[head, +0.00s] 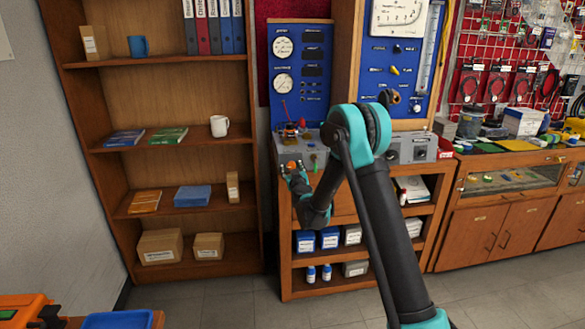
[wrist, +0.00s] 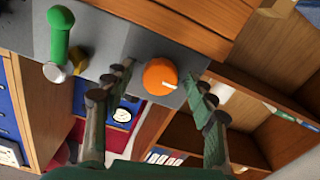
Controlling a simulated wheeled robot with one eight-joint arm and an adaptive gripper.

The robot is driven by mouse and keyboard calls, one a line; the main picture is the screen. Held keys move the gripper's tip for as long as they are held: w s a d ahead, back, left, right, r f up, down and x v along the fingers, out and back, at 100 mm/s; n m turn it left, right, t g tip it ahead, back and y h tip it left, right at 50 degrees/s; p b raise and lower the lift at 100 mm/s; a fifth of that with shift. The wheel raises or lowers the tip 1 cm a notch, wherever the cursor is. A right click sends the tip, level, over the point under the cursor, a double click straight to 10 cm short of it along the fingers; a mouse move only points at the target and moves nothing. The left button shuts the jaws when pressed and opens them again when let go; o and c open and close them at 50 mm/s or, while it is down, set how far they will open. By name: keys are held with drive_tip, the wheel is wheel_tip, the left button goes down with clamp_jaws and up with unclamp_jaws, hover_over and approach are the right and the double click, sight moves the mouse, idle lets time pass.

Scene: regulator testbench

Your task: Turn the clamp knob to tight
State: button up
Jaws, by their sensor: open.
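An orange round knob (wrist: 160,76) with a white pointer line sits on the grey panel in the wrist view; I take it as the clamp knob. Its pointer line points to the right and slightly down in that view. My gripper (wrist: 163,84) is open, with one dark green finger on each side of the knob in the picture. I see no finger touching it. In the head view my gripper (head: 294,178) is at the front of the bench's grey panel, and the knob (head: 291,165) is small and partly hidden there. I can read no tight mark.
A green-handled lever (wrist: 61,35) stands on the same panel beside the knob; it also shows in the head view (head: 313,162). A blue gauge panel (head: 301,75) rises behind. A bookshelf (head: 160,145) stands to the left and a wooden cabinet (head: 500,215) to the right.

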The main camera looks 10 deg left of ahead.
drive_tip(key=shift+c, duration=0.6)
drive_tip(key=c, duration=1)
drive_tip(key=shift+c, duration=0.2)
